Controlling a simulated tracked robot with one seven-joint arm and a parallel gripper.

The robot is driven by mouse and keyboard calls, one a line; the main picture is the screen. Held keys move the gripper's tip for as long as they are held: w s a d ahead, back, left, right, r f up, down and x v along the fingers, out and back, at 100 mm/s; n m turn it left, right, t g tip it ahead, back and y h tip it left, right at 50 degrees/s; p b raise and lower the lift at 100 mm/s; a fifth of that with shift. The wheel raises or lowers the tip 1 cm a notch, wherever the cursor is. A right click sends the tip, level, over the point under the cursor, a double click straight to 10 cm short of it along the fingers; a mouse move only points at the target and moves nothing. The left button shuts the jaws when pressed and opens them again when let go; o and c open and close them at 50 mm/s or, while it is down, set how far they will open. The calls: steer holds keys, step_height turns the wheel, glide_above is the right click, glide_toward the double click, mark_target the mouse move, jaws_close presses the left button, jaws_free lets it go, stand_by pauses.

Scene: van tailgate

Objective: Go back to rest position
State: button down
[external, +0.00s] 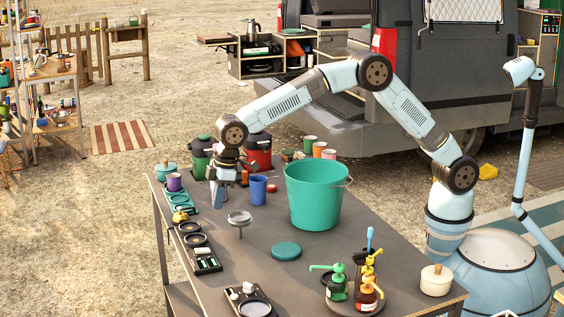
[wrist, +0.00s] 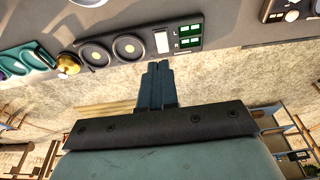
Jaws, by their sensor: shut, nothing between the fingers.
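My gripper (external: 218,196) hangs at the end of my outstretched arm, above the far left part of the grey table (external: 335,262). Its fingers point down. In the wrist view my gripper (wrist: 158,75) shows its two fingers pressed together with nothing between them. In the external view it is left of a blue cup (external: 258,189) and close to it; whether they touch I cannot tell.
A large teal bucket (external: 314,195) stands mid-table. Green (external: 201,158) and red (external: 259,152) canisters stand behind my gripper. A metal stand (external: 239,222), a teal lid (external: 286,251), pump bottles (external: 366,285) and a cream pot (external: 436,281) are nearer. The van (external: 420,80) is behind.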

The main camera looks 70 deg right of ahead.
stand_by(0.4)
steer(key=s+d+r+m+t, duration=0.1)
steer(key=s+d+r, duration=0.2)
steer(key=d+r, duration=0.7)
steer(key=s+d+r+m, duration=0.25)
steer(key=d+r, duration=0.45)
steer(key=d, duration=0.7)
steer(key=s+d+r+m+t, duration=0.1)
steer(key=s+d+r, duration=0.1)
steer(key=s+d, duration=0.45)
steer(key=s+d+r+m, duration=0.1)
steer(key=s+d+r, duration=0.2)
steer(key=s+d, duration=0.35)
steer(key=s+d+f+m+t+h, duration=0.1)
steer(key=s+d+f, duration=0.1)
steer(key=s+d, duration=0.5)
steer(key=s+d+f+m, duration=0.2)
steer(key=s+d, duration=0.6)
steer(key=s, duration=0.6)
steer(key=shift+d+f+t+h, duration=0.25)
steer(key=shift+f+t+h, duration=0.15)
steer(key=shift+f, duration=0.35)
steer(key=shift+w+m, duration=0.1)
steer(key=shift+m, duration=0.15)
